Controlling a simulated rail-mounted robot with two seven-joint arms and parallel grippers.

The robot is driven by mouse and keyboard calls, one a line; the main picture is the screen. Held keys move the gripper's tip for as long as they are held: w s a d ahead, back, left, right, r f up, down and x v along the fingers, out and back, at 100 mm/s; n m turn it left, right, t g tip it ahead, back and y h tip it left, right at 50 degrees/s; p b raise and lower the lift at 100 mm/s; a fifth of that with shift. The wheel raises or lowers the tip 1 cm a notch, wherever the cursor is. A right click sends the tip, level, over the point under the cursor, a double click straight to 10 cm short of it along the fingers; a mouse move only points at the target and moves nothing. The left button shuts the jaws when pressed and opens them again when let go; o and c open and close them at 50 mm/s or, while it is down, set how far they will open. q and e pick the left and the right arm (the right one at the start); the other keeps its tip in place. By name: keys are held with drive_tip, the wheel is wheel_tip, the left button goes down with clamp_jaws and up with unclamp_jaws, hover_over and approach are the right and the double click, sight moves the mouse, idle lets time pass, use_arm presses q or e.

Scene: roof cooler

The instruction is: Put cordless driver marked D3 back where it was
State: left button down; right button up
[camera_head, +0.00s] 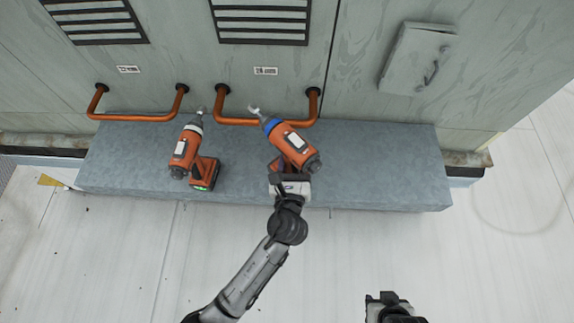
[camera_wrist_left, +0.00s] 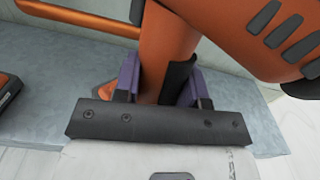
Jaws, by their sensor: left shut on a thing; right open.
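An orange and black cordless driver with a blue collar (camera_head: 292,143) is over the grey ledge at the centre. My left gripper (camera_head: 287,176) is shut on its handle from the front. In the left wrist view the purple-lined fingers sit on both sides of the orange handle (camera_wrist_left: 165,50). I cannot tell whether the driver's base touches the ledge. A second orange driver with a white collar (camera_head: 187,149) rests on the ledge to the left. No D3 marking is readable on either one. My right gripper (camera_head: 384,298) is open and empty at the bottom right, over the floor.
The grey ledge (camera_head: 390,165) runs along the cooler wall and is bare on its right side. Orange handles (camera_head: 138,116) stick out from the wall above it. A wall box (camera_head: 415,60) is at the upper right. White floor (camera_head: 110,255) lies in front.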

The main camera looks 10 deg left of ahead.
use_arm(q)
drive_tip(key=w+a+f+b, duration=0.1)
drive_tip(key=a+f+b, duration=0.1)
drive_tip(key=a+f, duration=0.7)
drive_tip(key=shift+w+b, duration=0.25)
drive_tip(key=shift+b, duration=0.1)
drive_tip(key=shift+a+f, duration=0.1)
drive_tip(key=shift+f, duration=0.15)
drive_tip(key=c, duration=1.1)
unclamp_jaws()
drive_tip(key=shift+f, duration=0.15)
drive_tip(key=o, duration=0.4)
drive_tip(key=s, duration=0.4)
drive_tip(key=s+d, duration=0.1)
drive_tip(key=s, duration=0.3)
drive_tip(key=s+b, duration=0.1)
drive_tip(key=s, duration=0.3)
drive_tip(key=shift+d, duration=0.3)
